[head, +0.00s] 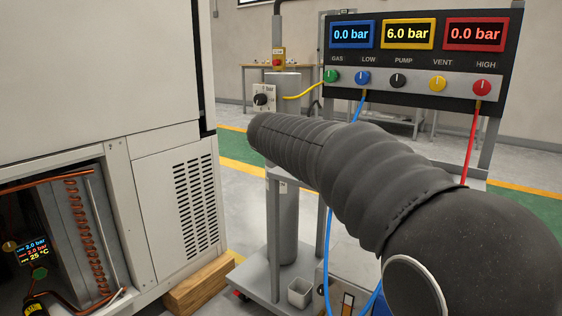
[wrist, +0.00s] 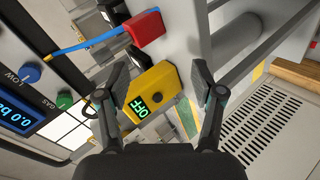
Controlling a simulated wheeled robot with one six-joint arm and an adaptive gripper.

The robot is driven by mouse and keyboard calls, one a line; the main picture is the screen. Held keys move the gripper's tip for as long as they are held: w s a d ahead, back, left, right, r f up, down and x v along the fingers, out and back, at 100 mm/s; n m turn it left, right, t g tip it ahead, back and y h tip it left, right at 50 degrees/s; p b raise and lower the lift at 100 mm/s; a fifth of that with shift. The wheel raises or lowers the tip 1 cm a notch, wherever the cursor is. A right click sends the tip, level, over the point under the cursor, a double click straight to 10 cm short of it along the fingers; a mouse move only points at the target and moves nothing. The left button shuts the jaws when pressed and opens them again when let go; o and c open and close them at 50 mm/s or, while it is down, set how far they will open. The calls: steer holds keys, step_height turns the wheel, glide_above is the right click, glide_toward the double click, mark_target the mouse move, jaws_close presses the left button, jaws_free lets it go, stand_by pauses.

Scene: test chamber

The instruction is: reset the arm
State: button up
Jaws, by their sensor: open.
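My arm (head: 345,165) in its dark ribbed sleeve reaches from the lower right across the middle of the head view. My gripper is hidden there. In the wrist view my gripper (wrist: 161,68) is open, with its two fingers wide apart and nothing held. A yellow device (wrist: 165,78) with a green "OFF" display and a dark knob shows between the fingers, beyond them; I cannot tell how far. A red block (wrist: 145,28) with a blue hose is above it in the picture.
The manifold panel (head: 420,81) reads 0.0, 6.0 and 0.0 bar above several coloured knobs. Blue, red and yellow hoses hang around it. A white cabinet (head: 100,70) stands at left, with a small 2.0 bar display (head: 32,250) and copper pipes. A wooden block (head: 198,285) lies beneath.

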steer(key=s+d+f+m+g+y+p, duration=0.2)
steer(key=s+f, duration=0.1)
steer(key=s, duration=0.7)
steer(key=s+d+f+m+g+y+p, duration=0.15)
steer(key=s+f, duration=0.25)
steer(key=s, duration=0.5)
steer(key=s+d+f+m+g+y+p, duration=0.2)
steer(key=s+f, duration=0.1)
steer(key=s, duration=0.7)
steer(key=s+d+r+m+t+p, duration=0.1)
steer(key=s+d+r+m+p, duration=0.1)
steer(key=s, duration=0.7)
steer(key=shift+s+d+r+y+p, duration=0.35)
steer(key=shift+r+p, duration=0.2)
steer(key=shift+p, duration=0.55)
